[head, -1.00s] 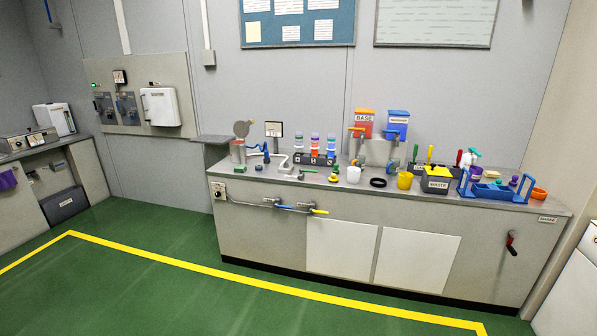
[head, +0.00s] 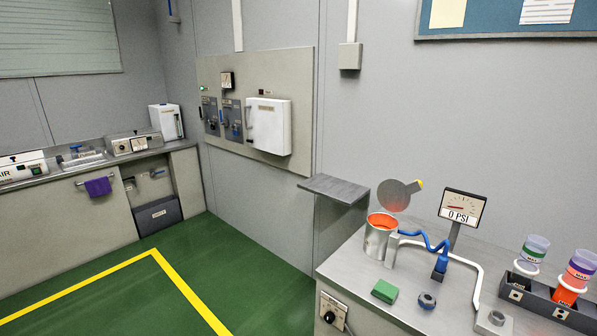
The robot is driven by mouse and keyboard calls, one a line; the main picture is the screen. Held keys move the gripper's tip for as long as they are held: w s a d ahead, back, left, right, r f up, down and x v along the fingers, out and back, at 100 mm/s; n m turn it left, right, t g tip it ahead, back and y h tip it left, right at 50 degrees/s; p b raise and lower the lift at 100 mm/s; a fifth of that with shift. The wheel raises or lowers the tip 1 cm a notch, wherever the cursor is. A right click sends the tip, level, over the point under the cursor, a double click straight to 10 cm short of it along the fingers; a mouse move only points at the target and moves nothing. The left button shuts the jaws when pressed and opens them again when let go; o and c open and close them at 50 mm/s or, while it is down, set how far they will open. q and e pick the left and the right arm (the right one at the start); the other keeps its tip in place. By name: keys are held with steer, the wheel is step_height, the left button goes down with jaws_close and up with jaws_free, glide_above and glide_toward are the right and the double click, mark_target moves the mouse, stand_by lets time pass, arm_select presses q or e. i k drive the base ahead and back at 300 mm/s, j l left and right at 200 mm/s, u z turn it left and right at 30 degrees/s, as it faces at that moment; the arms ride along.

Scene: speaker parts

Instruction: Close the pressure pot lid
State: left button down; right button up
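The pressure pot (head: 379,238) is a silver cylinder with an orange inside, standing at the near left end of the bench in the head view. Its round grey lid (head: 393,197) is tilted up at the back of the pot, so the pot's mouth is open. A small yellow tip (head: 420,184) shows at the lid's upper right edge. A blue coiled hose (head: 425,242) runs from beside the pot to a blue fitting. Neither of my grippers is in view.
A gauge reading 0 PSI (head: 462,207) stands right of the pot. A green block (head: 385,291) and a dark round knob (head: 427,300) lie in front. A rack (head: 548,296) with coloured cups is at right. A grey ledge (head: 334,188) sits behind left. Green floor at left is clear.

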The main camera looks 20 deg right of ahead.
mark_target(394, 196)
steer(key=i+j+u, duration=0.1)
steer(key=i, duration=0.5)
steer(key=i+j+u, duration=0.1)
steer(key=i, duration=0.55)
steer(key=i+z, duration=0.2)
steer(key=z, duration=0.25)
steer(key=i+j+z, duration=0.15)
steer(key=z, duration=0.35)
steer(key=i+j+z, duration=0.25)
steer(key=z, duration=0.2)
steer(key=i+j+z, duration=0.15)
steer(key=z, duration=0.3)
steer(key=i+j+z, duration=0.1)
steer(key=j+z, duration=0.35)
